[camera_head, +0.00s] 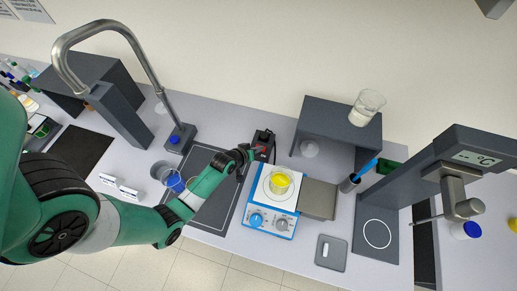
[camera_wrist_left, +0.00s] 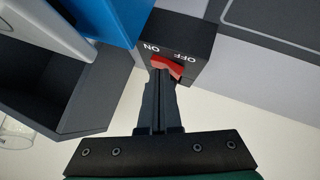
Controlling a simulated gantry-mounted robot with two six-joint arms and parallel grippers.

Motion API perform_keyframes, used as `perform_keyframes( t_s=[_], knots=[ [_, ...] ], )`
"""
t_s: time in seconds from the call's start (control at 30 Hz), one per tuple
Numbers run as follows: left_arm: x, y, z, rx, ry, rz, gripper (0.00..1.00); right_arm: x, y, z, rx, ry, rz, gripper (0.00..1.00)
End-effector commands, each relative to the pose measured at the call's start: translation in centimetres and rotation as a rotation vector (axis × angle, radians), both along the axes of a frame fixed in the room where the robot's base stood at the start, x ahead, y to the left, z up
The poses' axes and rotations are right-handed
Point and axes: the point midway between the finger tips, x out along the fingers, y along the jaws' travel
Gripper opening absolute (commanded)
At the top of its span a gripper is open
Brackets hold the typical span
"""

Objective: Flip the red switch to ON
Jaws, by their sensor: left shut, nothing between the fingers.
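The red switch (camera_wrist_left: 172,66) is a rocker on a small black box (camera_wrist_left: 185,35) with ON and OFF labels, upside down in the left wrist view. My left gripper (camera_wrist_left: 159,72) is shut and empty. Its fingertips are at the ON end of the rocker and hide part of it; I cannot tell for sure whether they press on it. The red part shows beside the tips, toward OFF. In the head view the black box (camera_head: 265,138) stands behind the hotplate, with my left gripper (camera_head: 250,153) at its front left. Which way the rocker is tilted is unclear.
A white and blue hotplate stirrer (camera_head: 270,221) holds a beaker of yellow liquid (camera_head: 280,181) just right of the gripper. A grey stand (camera_head: 340,113) carries a beaker (camera_head: 366,108). A tall metal pipe (camera_head: 140,55) rises at the left. A dark mat (camera_head: 215,213) lies in front.

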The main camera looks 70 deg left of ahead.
Motion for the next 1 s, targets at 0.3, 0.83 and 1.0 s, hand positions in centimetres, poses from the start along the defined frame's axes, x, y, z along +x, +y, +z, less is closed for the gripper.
perform_keyframes(
  t_s=[0.3,0.83,1.0],
  knots=[
    [0.2,-0.1,3.7,0.001,0.0,-0.004,0.0,0.0,0.0,3.6,0.0,0.0,0.0,0.5],
    [-4.0,-5.3,10.7,0.001,0.0,-0.009,0.0,0.0,0.0,6.0,0.0,0.0,0.0,0.5],
    [-4.3,-5.7,11.1,0.0,0.0,-0.006,0.0,0.0,0.0,6.0,0.0,0.0,0.0,0.5]
  ],
)
